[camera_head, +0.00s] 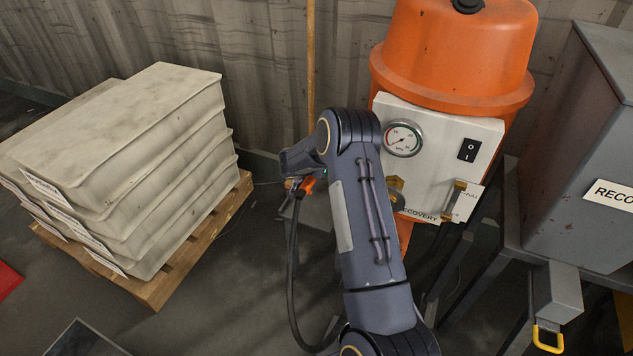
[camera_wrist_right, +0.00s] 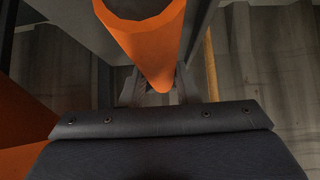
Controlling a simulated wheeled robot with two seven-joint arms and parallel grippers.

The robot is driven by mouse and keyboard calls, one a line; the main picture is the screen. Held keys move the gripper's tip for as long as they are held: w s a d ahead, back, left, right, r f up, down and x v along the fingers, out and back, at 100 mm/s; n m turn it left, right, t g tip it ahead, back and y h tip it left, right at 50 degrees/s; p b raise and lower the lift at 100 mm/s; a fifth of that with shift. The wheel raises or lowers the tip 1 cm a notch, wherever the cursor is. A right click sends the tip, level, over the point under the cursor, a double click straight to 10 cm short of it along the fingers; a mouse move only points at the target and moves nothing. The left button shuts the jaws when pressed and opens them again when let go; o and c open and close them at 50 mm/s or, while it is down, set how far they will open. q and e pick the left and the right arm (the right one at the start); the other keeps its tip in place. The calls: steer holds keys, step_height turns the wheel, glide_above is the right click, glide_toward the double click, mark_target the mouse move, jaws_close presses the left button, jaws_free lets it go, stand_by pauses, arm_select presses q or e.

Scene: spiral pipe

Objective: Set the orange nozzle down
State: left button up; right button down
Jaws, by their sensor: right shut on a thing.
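The orange nozzle (camera_wrist_right: 150,42) is large in the right wrist view, with its tapered end between my right gripper's fingers (camera_wrist_right: 160,88). My right gripper is shut on it. In the head view my right arm reaches up from the bottom, and only a small orange part of the nozzle (camera_head: 308,184) shows beside the wrist. The fingertips are mostly hidden there. A black hose (camera_head: 292,270) hangs down from the nozzle in a loop toward the floor. My left gripper is not in view.
An orange tank machine (camera_head: 450,60) with a gauge (camera_head: 403,138) and switch panel stands behind my arm. A grey box (camera_head: 580,150) on a dark stand is at the right. Stacked pale sacks (camera_head: 150,130) lie on a wooden pallet (camera_head: 205,240) at the left.

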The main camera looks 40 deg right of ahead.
mark_target(316, 185)
step_height(316, 185, down, 4)
steer(key=shift+f+b, duration=0.1)
steer(key=shift+b, duration=0.7)
steer(key=c, duration=1.1)
jaws_free()
